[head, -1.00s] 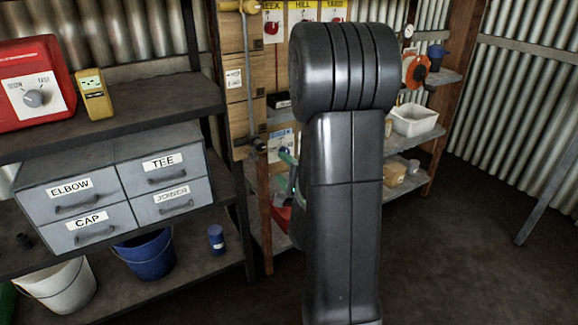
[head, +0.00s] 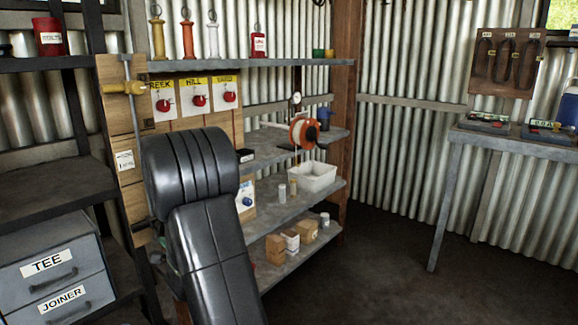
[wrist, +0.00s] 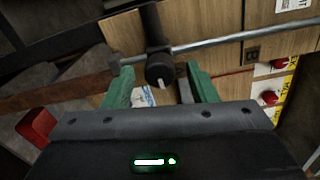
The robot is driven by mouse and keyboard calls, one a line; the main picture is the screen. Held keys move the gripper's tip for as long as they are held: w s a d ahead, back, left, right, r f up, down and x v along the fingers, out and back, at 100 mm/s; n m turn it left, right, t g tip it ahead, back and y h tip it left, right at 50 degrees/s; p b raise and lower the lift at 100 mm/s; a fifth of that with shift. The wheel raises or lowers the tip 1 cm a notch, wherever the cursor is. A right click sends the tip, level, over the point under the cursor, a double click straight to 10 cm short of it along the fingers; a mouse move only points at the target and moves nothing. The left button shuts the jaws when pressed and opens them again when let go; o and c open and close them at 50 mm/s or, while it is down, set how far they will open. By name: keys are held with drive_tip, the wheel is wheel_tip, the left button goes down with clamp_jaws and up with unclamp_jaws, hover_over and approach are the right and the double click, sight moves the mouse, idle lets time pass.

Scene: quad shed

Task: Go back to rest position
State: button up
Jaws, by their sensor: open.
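My gripper (wrist: 160,74) has two green fingers standing apart in the wrist view, with nothing clasped between them. A dark round valve or knob (wrist: 160,68) on a grey metal pipe (wrist: 225,40) shows in the gap between the fingers; I cannot tell how far beyond them it is. In the head view my dark arm stands at left of centre, leaning left, and hides nearly all of the gripper.
A wooden panel (head: 122,165) with red valves under yellow labels is beside my arm. Shelves (head: 285,205) hold a white tray (head: 313,177), an orange reel (head: 303,132) and boxes. Grey drawers (head: 55,285) stand at left, a workbench (head: 449,150) at right. Floor between is clear.

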drive_tip(key=shift+w+a, duration=0.4)
drive_tip(key=shift+a, duration=0.1)
drive_tip(key=shift+d, duration=0.1)
drive_tip(key=p+v, duration=0.2)
drive_tip(key=v, duration=1.2)
drive_tip(key=b+x, duration=0.2)
drive_tip(key=x, duration=1.2)
drive_tip(key=shift+a+f, duration=0.1)
drive_tip(key=shift+a, duration=0.15)
drive_tip(key=shift+d+f+n+t+b, duration=0.1)
drive_tip(key=shift+n+b, duration=0.1)
drive_tip(key=shift+n, duration=2.75)
drive_tip(key=shift+d+r+n+t+b, duration=0.1)
drive_tip(key=shift+n+b, duration=0.1)
drive_tip(key=shift+n, duration=2.7)
drive_tip(key=shift+f+n+t+b, duration=0.1)
drive_tip(key=shift+n+b, duration=0.1)
drive_tip(key=shift+n, duration=2.75)
